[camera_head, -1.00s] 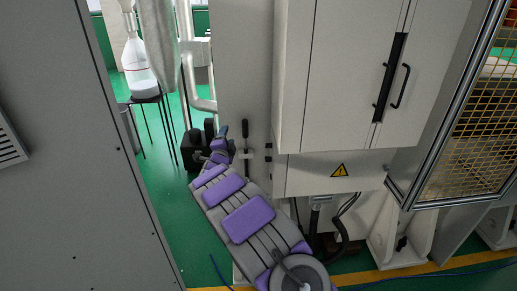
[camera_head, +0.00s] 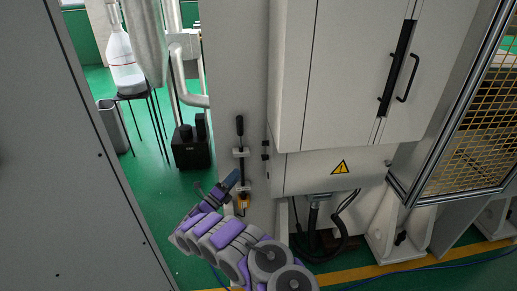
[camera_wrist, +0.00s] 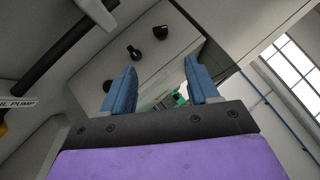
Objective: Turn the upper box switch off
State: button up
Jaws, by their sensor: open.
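Two small black knobs, the box switches, sit one above the other on the left side of the white cabinet. In the head view the upper one (camera_head: 265,143) is just above the lower one (camera_head: 265,157). In the wrist view, black knobs (camera_wrist: 160,32) and (camera_wrist: 133,52) protrude from a pale panel beyond my fingers; I cannot tell which is the upper switch there, or its setting. My gripper (camera_head: 217,187) is below and left of the switches, apart from them. Its blue fingers (camera_wrist: 161,88) are spread with nothing held between them.
A black-handled lever (camera_head: 240,126) stands on the column left of the switches. The cabinet doors (camera_head: 350,70) are shut. A mesh guard (camera_head: 470,125) is at right, and a large grey panel (camera_head: 70,150) at left.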

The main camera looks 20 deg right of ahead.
aim_at(263, 145)
jog(key=b+x, duration=0.4)
jog(key=x, duration=1.2)
jog(key=shift+w+d, duration=0.1)
jog(key=shift+d, duration=0.15)
jog(key=c, duration=1)
jog(key=shift+a, duration=0.1)
jog(key=shift+c, duration=0.2)
jog(key=shift+r+n+p, duration=0.15)
jog(key=shift+n+p, duration=0.15)
jog(key=shift+p, duration=0.2)
jog(key=p, duration=0.1)
jog(key=n+y+p, duration=0.1)
jog(key=p, duration=0.1)
jog(key=shift+r+n+y, duration=0.3)
jog(key=n+y+p, duration=0.3)
jog(key=p, duration=0.2)
jog(key=shift+s, duration=0.2)
jog(key=shift+n+g, duration=0.3)
